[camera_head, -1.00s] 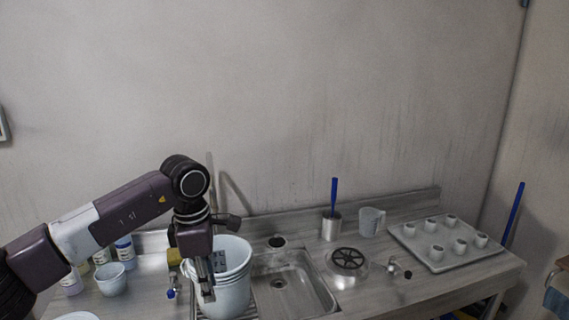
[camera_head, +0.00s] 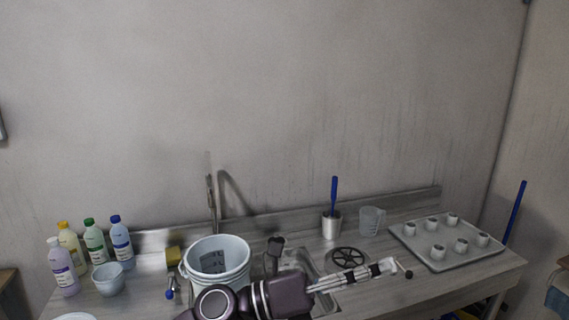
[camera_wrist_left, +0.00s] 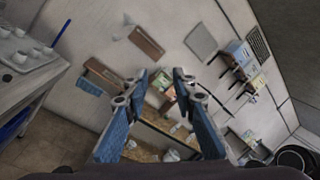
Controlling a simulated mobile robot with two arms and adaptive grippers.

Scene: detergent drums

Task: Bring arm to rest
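The gripper is open and empty. My right gripper is not in view.
A white bucket (camera_head: 217,248) with a grey item inside stands by the sink, close behind my arm. Several detergent bottles (camera_head: 95,240) and a white bowl (camera_head: 108,280) stand left. A tray of cups (camera_head: 418,256) lies right. The wrist view shows shelves (camera_wrist_left: 150,125) beyond the fingers.

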